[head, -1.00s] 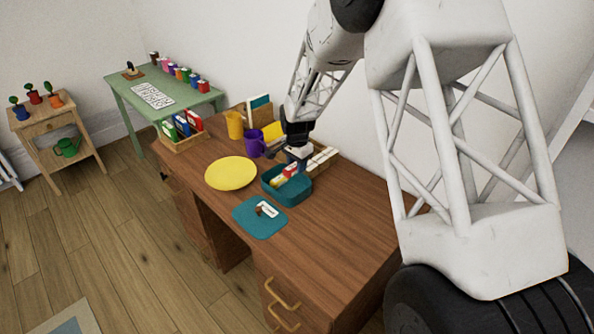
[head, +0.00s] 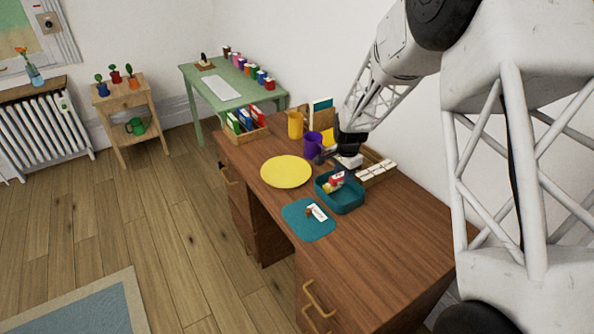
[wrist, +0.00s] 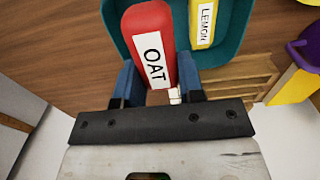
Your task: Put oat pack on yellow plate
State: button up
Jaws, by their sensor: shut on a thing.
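The oat pack (wrist: 150,45) is red with a white label reading OAT. In the wrist view it stands between the two blue fingers of my gripper (wrist: 162,85), which is shut on it. In the head view my gripper (head: 345,165) is over the teal tray (head: 345,203), and the red pack (head: 337,178) shows at the tray's back left part, partly hidden. A yellow pack labelled LEMON (wrist: 204,22) is beside it in the tray. The yellow plate (head: 286,172) lies empty on the desk, left of the tray.
A purple mug (head: 312,145) and a yellow cup (head: 295,124) stand behind the plate. A wooden box with pale blocks (head: 376,173) is right of the tray. The desk's right front is clear.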

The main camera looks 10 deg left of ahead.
jog(key=s+a+f, duration=0.1)
jog(key=a, duration=0.3)
jog(key=s+a+f, duration=0.1)
jog(key=s+a, duration=0.1)
jog(key=a, duration=0.2)
jog(key=s+a+f, duration=0.1)
jog(key=s+a, duration=0.1)
jog(key=a, duration=0.3)
jog(key=shift+s+f, duration=0.25)
jog(key=shift+f, duration=0.15)
jog(key=shift+w, duration=0.1)
send_over(293, 175)
jog(key=shift+f, duration=0.75)
jog(key=shift+f, duration=1.75)
jog(key=shift+f, duration=0.1)
jog(key=o, duration=0.6)
jog(key=shift+o, duration=0.2)
